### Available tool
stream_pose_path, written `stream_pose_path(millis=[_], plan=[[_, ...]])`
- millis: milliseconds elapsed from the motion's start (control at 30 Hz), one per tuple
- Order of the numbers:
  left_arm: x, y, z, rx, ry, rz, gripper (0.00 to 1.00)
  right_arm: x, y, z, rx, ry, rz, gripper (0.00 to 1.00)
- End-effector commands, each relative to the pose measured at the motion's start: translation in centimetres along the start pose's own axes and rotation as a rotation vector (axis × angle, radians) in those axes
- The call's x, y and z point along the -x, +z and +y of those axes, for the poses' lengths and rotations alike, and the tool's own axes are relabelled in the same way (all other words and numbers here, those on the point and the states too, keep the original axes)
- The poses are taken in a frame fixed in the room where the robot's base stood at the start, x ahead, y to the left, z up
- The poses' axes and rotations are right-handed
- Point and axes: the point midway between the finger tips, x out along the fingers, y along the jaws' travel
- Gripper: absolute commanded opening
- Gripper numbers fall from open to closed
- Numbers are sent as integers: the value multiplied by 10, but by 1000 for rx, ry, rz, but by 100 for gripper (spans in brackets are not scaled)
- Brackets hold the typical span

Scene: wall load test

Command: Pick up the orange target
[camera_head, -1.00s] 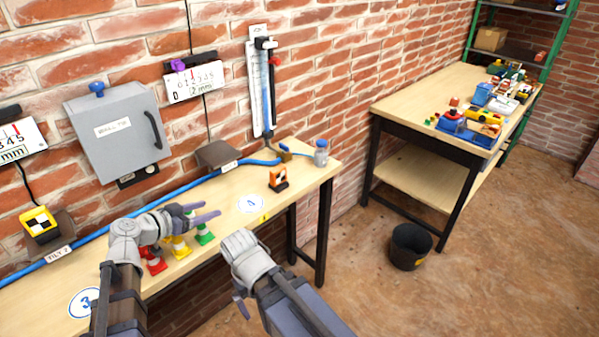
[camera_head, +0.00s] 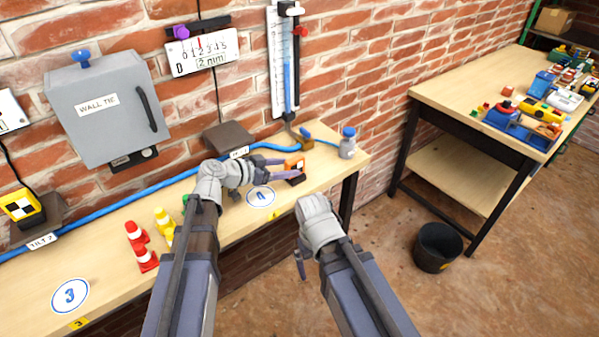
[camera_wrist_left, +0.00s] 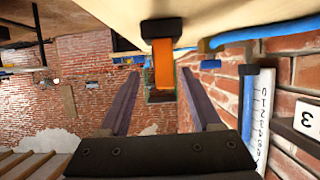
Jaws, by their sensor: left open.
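The orange target (camera_head: 294,165), a small orange block with a dark base and a black-and-white marked face, stands on the wooden bench near its right end. My left gripper (camera_head: 281,170) is open, with its purple fingers reaching right, up to the target. In the left wrist view the orange target (camera_wrist_left: 162,68) appears upside down, ahead of and between the two spread fingers of the left gripper (camera_wrist_left: 160,95). I cannot tell whether either finger touches it. My right gripper (camera_head: 301,264) hangs in front of the bench edge, mostly hidden by its own wrist.
A grey wall box (camera_head: 105,115) hangs above. A black bucket (camera_head: 437,247) stands on the floor.

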Motion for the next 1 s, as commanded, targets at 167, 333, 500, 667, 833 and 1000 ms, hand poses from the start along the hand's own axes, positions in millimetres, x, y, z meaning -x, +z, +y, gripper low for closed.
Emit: stream_pose_path(millis=[167,333,500,667,833,1000], plan=[[-21,1,-1,0,1,0,65,-9,-1,-1,0,0,0,100],[-23,0,-1,0,0,0,65,-8,-1,-1,0,0,0,100],[-39,-1,-4,-1,1,0,65,-14,-1,-1,0,0,0,100],[-64,-1,-6,0,2,1,65,-23,-2,-2,0,0,0,100],[-74,-3,-6,0,0,0,65,-25,-2,-2,0,0,0,100],[-73,-3,-5,0,0,0,64,-24,-2,-2,0,0,0,100]])
